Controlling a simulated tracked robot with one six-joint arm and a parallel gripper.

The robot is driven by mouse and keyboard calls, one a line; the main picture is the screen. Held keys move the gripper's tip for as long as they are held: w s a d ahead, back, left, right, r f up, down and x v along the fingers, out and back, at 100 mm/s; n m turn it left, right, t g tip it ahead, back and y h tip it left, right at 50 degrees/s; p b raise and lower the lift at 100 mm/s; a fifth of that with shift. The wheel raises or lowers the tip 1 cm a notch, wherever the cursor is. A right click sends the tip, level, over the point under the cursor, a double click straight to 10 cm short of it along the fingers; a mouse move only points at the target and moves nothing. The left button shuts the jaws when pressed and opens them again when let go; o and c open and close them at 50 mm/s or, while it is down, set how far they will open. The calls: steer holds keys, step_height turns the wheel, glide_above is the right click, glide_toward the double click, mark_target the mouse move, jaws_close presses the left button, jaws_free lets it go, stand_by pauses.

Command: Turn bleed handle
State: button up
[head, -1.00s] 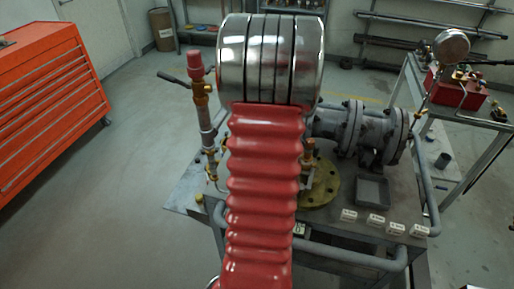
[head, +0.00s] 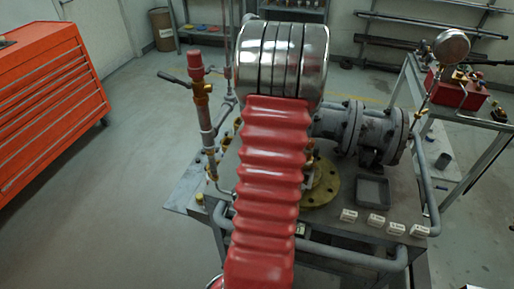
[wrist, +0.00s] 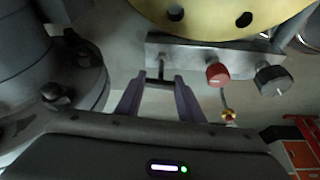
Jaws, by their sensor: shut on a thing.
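In the wrist view my gripper (wrist: 160,82) has its two grey-purple fingers closed on a dark T-shaped bleed handle (wrist: 161,68). The handle's stem comes down from a grey metal block (wrist: 190,58), and its crossbar lies between the fingertips. A red knob (wrist: 217,73) and a black knob (wrist: 271,80) sit on the same block, right of the fingers and apart from them. In the head view my arm covers the middle, and my gripper and the handle are hidden.
A yellow flange (wrist: 215,14) lies just above the block. Dark grey flanged pipe (wrist: 55,75) is close on the left. In the head view, a grey tray (head: 372,190) and white labels (head: 376,220) are at the bench's right; a red-capped upright pipe (head: 203,115) stands left.

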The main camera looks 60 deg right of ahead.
stand_by(0.3)
steer(key=o, duration=1.1)
steer(key=shift+c, duration=0.2)
steer(key=shift+r, duration=0.1)
steer(key=v, duration=1.3)
steer(key=shift+r, duration=0.2)
